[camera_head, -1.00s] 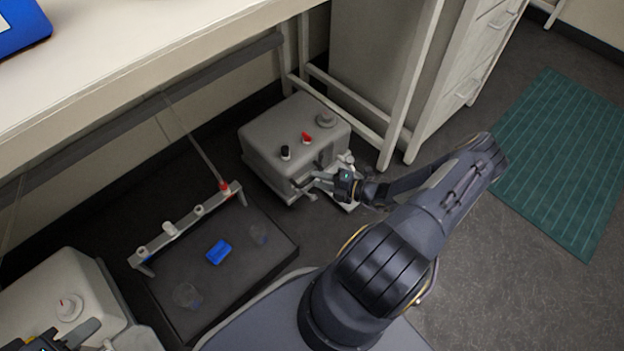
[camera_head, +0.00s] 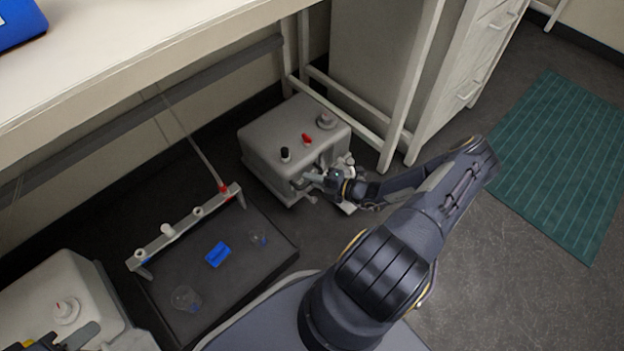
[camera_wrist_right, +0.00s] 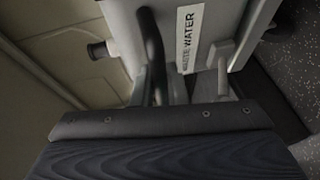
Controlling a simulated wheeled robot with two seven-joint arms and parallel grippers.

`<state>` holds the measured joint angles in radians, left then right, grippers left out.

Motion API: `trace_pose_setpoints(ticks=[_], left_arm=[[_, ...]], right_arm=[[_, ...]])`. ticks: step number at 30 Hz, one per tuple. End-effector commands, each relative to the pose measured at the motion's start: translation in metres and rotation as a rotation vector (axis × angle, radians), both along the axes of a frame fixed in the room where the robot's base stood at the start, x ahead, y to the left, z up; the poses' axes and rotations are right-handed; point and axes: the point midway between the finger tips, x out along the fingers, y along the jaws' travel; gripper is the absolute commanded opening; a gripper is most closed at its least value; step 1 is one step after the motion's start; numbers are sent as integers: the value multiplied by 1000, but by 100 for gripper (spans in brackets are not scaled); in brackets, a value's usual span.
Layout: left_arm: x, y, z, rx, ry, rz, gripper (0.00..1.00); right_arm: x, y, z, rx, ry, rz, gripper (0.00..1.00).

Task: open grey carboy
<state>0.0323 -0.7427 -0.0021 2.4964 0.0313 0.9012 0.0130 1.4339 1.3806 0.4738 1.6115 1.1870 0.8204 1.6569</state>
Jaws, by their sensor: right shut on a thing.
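The grey carboy (camera_head: 283,132) stands on the floor under the bench, with a black cap, a red cap and a round grey cap on its top. Its side shows in the right wrist view (camera_wrist_right: 222,22) with a label (camera_wrist_right: 188,38) reading in part "WATER". My right gripper (camera_head: 311,180) is at the carboy's front side, shut on a part there; the fingers hide most of that part, which looks like a grey handle or tap.
A dark tray (camera_head: 265,238) on the floor holds a blue block (camera_head: 217,254) and clear cups. A grey rack with several taps (camera_head: 180,229) stands along its back edge. Bench legs and a drawer cabinet (camera_head: 480,50) rise behind the carboy. A green mat (camera_head: 560,160) lies at right.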

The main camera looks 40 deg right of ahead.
Motion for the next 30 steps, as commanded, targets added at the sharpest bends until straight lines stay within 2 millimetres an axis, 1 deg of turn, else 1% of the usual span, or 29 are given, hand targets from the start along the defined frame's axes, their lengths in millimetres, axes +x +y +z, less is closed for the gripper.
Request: trace_pose_setpoints(ticks=[5,8,11,13,17,21,27,30], left_arm=[[0,0,1,0,0,0,36],[0,0,3,0,0,0,36],[0,0,6,0,0,0,36],[0,0,9,0,0,0,36],[0,0,15,0,0,0,36],[0,0,20,0,0,0,36],[0,0,21,0,0,0,36],[0,0,20,0,0,0,36]], right_arm=[[-2,-1,0,0,1,0,0],[-8,-1,1,0,1,-1,0],[-20,-2,1,1,4,-2,0],[-32,-4,1,0,4,-2,0],[-61,-6,2,0,5,-2,0],[-99,-9,1,0,6,-3,0],[-153,-14,0,0,6,-3,0],[-177,-16,-1,0,5,-3,0]])
